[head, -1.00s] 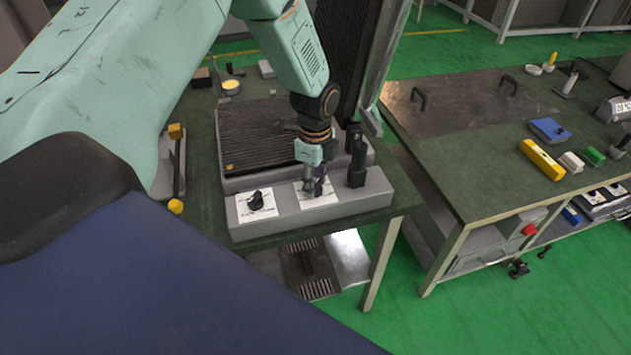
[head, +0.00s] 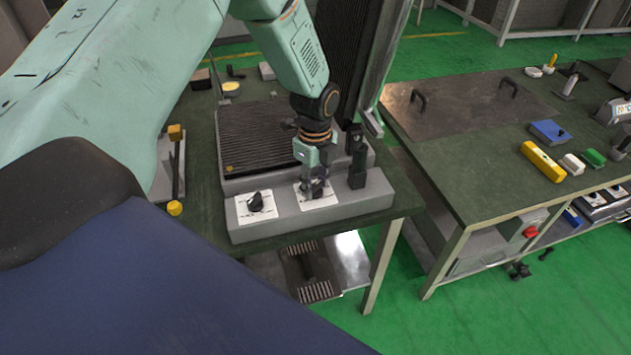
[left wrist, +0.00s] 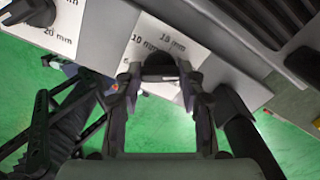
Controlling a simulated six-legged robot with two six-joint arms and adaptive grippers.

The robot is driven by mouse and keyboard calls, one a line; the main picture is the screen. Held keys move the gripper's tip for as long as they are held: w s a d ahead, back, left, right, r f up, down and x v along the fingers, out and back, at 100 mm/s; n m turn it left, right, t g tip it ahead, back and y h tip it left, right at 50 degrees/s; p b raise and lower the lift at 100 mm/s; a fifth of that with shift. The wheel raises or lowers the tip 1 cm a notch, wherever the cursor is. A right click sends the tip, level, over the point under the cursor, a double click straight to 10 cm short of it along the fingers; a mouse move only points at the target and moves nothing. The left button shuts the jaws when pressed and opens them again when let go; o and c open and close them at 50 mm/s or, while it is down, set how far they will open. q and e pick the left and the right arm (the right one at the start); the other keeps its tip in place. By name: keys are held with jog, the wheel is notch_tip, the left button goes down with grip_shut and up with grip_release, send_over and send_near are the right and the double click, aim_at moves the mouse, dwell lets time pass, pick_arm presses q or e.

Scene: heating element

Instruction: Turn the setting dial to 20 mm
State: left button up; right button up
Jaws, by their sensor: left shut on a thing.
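A grey control box (head: 345,210) on the green table carries two black dials on white plates. The left dial (head: 256,202) is free. My left gripper (head: 318,184) points down at the right dial (head: 318,192) and is shut on it. In the left wrist view, the gripped dial (left wrist: 160,68) sits between the fingertips (left wrist: 160,88). Its plate (left wrist: 158,32) reads "10 mm" and another mm mark that is hard to read; the fingers and dial hide part of it. The other plate (left wrist: 60,28) shows "20 mm". The gripped dial's pointer is not clear. My right gripper is not in view.
A black upright handle (head: 357,165) stands on the box close right of my left gripper. A ribbed plate (head: 262,135) lies behind the box, with a tall ribbed panel (head: 345,60) rising beside it. A second table (head: 480,150) is to the right.

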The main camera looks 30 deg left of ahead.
aim_at(315, 184)
pick_arm(q)
jog(key=o, duration=1.2)
jog(key=shift+c, duration=0.2)
notch_tip(315, 184, up, 12)
